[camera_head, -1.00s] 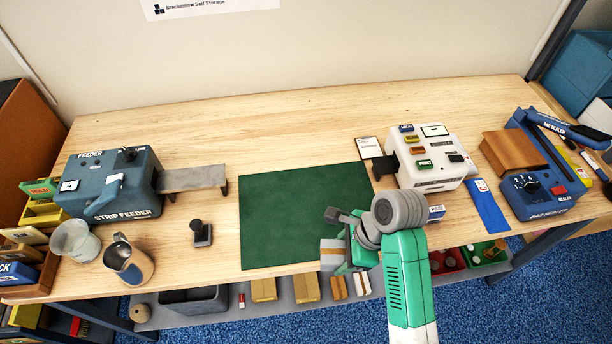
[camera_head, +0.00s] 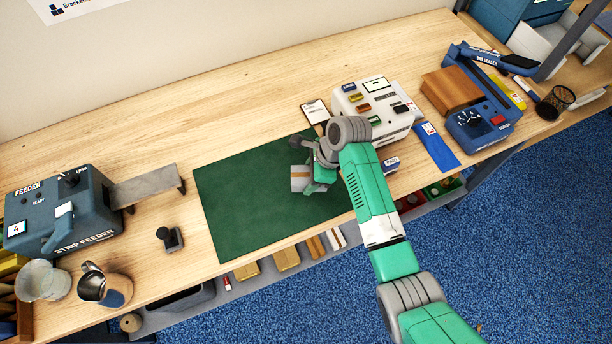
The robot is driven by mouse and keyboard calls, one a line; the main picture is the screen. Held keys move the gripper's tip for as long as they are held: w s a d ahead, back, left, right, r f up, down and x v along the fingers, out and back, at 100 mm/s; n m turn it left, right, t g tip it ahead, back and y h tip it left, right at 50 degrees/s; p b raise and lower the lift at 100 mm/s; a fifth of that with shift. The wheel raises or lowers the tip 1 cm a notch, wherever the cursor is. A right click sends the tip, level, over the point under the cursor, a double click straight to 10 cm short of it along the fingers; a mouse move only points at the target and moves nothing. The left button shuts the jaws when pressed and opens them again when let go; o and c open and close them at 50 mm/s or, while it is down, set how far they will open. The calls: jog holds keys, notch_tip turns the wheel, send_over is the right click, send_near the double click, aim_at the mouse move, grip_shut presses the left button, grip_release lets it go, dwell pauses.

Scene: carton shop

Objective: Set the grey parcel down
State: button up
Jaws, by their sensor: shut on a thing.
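The grey parcel (camera_head: 299,179) is a small box with a tan strip. It shows over the right part of the green mat (camera_head: 240,207). My gripper (camera_head: 308,172) is shut on it, and the wrist and arm come in from the right. The gripper hides part of the parcel. I cannot tell whether the parcel touches the mat or hangs a little above it.
A white machine (camera_head: 376,110) stands just right of the gripper. The strip feeder (camera_head: 65,215) with its grey chute stands at the left. A black hand stamp (camera_head: 170,238), a metal jug (camera_head: 103,287) and the bag sealer (camera_head: 480,125) are also on the bench. The mat's left part is clear.

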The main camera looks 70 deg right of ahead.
aim_at(308, 179)
jog(key=shift+w+d+f, duration=0.1)
jog(key=shift+w+d, duration=0.4)
jog(key=shift+d, duration=0.2)
jog(key=shift+f, duration=1.75)
jog(key=shift+f, duration=0.2)
jog(key=o, duration=1.1)
jog(key=v, duration=1.2)
jog(key=shift+s+r, duration=0.1)
jog(key=shift+r, duration=0.1)
